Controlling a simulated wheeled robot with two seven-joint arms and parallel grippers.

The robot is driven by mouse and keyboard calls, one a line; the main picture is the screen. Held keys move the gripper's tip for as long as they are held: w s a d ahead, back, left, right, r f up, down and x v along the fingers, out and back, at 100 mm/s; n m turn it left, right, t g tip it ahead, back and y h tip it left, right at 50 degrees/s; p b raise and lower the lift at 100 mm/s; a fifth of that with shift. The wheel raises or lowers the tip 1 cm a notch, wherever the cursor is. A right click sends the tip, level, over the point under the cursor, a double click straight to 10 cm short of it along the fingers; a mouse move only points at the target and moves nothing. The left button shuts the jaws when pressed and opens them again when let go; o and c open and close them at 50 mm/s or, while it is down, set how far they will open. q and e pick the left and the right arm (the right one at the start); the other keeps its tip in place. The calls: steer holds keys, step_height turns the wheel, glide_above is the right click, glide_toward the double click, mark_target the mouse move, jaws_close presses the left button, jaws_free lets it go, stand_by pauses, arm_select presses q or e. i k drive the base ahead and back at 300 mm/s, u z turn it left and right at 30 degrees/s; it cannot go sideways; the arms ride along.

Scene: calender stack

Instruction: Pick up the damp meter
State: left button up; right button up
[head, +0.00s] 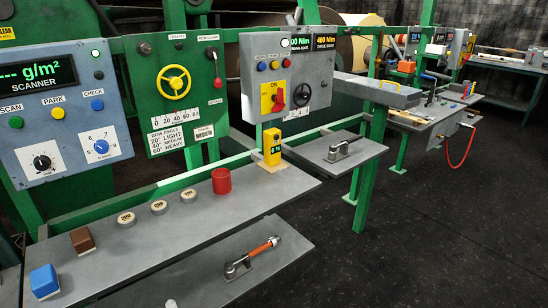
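A yellow upright handheld device with a small green percent display, which looks like the damp meter (271,147), stands near the right end of the grey shelf (225,212). Nothing touches it from the front, and the green frame is close behind it. Neither of my grippers shows in the head view.
On the same shelf stand a red cylinder (221,181), several round pale discs (159,207), a brown block (82,240) and a blue block (44,281). A lower plate holds an orange-handled tool (255,254). Control panels (66,110) rise behind. Dark floor (440,230) is clear at right.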

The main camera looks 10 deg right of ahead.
mark_target(272, 147)
steer(key=u, duration=0.05)
steer(key=k, duration=0.85)
steer(key=z, duration=0.75)
steer(key=i, duration=0.95)
steer(key=u, duration=0.55)
steer(key=i, duration=0.75)
steer(key=u, duration=0.9)
